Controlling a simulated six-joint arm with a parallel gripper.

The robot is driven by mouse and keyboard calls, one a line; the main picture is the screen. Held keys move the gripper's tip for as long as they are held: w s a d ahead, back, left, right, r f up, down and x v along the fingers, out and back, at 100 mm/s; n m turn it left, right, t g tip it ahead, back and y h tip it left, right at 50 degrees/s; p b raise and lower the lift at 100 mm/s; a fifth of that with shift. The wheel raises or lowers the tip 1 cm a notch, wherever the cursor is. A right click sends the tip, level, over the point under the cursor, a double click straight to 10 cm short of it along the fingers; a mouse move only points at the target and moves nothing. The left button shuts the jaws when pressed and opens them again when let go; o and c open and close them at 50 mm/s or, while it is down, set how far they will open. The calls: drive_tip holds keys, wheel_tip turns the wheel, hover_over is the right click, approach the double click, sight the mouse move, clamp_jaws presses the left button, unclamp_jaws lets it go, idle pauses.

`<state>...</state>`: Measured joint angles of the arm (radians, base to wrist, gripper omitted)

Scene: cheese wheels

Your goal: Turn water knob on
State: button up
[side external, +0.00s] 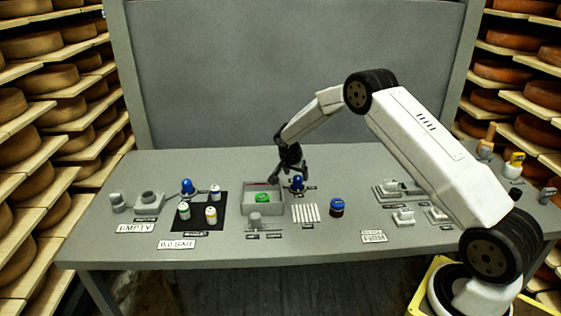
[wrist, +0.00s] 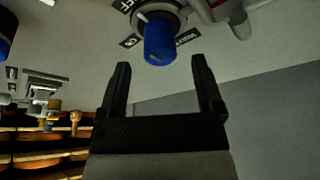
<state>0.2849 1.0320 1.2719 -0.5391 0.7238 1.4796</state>
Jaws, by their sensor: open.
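A blue knob (side external: 297,182) stands on the grey table in the side view, just below and to the right of my gripper (side external: 289,174). In the wrist view the blue knob (wrist: 160,42) sits on a round grey base with dark labels around it; their lettering is upside down and hard to read. My gripper (wrist: 160,65) is open and empty. In that view its two fingertips lie on either side of the knob's line, with the knob beyond them. Contact between them does not show. A second blue knob (side external: 187,186) stands farther left in the side view.
A grey box (side external: 262,208) with a green item inside stands just left of my gripper. A black mat (side external: 190,222) holds several small jars. Cheese shelves flank the table.

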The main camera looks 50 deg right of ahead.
sight(297, 178)
drive_tip(key=shift+x, duration=2)
clamp_jaws()
